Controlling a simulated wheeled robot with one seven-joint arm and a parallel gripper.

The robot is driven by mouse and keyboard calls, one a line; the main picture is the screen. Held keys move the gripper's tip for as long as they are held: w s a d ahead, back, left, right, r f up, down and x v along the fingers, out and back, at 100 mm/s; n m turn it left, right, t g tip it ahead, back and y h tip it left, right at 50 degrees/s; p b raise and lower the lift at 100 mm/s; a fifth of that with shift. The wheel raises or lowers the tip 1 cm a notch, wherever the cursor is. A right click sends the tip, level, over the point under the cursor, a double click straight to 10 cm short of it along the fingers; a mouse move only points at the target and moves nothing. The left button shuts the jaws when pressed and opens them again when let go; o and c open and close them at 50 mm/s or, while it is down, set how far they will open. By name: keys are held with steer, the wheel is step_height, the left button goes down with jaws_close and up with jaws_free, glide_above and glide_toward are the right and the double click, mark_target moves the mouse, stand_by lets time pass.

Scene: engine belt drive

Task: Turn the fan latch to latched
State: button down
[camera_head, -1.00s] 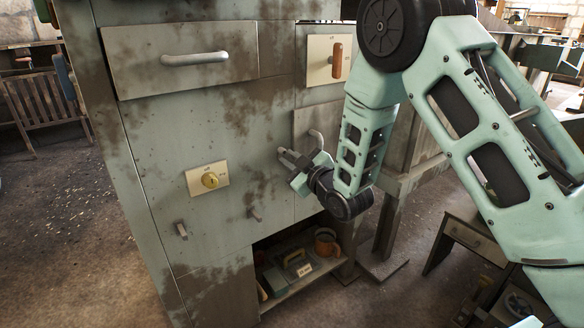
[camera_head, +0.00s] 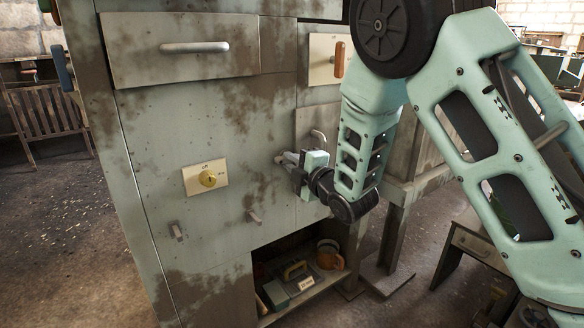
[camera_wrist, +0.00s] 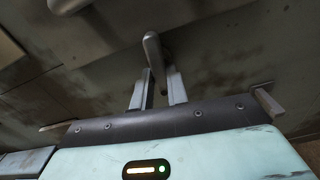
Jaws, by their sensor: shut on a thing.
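My gripper (camera_head: 287,158) is at the front of the worn green cabinet, right of the middle.
A curved grey handle (camera_head: 318,139) is just above my gripper. An orange handle (camera_head: 339,60) sits higher. An open shelf (camera_head: 305,296) holds tools.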

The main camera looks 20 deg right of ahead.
steer(key=shift+f+n, duration=0.15)
steer(key=shift+n, duration=0.45)
steer(key=c, duration=1.4)
jaws_free()
steer(key=shift+s, duration=0.1)
steer(key=shift+p+v, duration=2.4)
steer(key=shift+v, duration=3.55)
